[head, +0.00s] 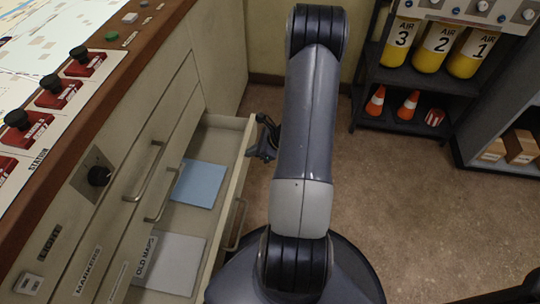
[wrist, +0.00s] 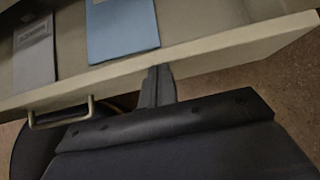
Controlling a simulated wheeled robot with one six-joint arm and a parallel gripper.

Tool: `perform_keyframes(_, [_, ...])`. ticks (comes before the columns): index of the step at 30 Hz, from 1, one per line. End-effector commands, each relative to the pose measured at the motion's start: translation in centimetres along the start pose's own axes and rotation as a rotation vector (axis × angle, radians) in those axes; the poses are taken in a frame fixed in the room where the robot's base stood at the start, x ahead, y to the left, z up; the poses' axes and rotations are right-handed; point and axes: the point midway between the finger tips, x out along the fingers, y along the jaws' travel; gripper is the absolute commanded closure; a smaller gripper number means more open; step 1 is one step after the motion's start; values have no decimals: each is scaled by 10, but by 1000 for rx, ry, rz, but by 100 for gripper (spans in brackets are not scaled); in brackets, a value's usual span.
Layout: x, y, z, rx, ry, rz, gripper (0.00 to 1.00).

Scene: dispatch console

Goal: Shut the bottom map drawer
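The bottom map drawer (head: 238,180) is pulled well out of the cabinet. Inside it lie a blue folder (head: 199,184) and a pale grey folder (head: 172,262); both also show in the wrist view. Its handle (head: 236,224) is on the outer face of the front panel. My gripper (head: 258,140) is outside the drawer, by the far part of its front panel. In the wrist view the fingers (wrist: 158,80) are together, with nothing seen between them, and their tips are at the front panel (wrist: 225,48). I cannot tell whether they touch it. The handle is left of them.
Two upper drawers with handles (head: 145,171) look shut, one marked MARKERS. The console top (head: 125,75) with red-based knobs is above them. A dark shelf (head: 400,80) with yellow air cylinders and cones stands at the back. The floor (head: 430,210) to the right is clear.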

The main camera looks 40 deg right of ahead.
Motion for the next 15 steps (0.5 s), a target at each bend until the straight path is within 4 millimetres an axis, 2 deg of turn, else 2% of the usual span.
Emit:
perform_keyframes(1, [14, 1, 10, -8, 0, 5, 100])
perform_keyframes(6, [46, 1, 42, -8, 1, 4, 100])
perform_keyframes(15, [89, 1, 86, -4, 1, 3, 100])
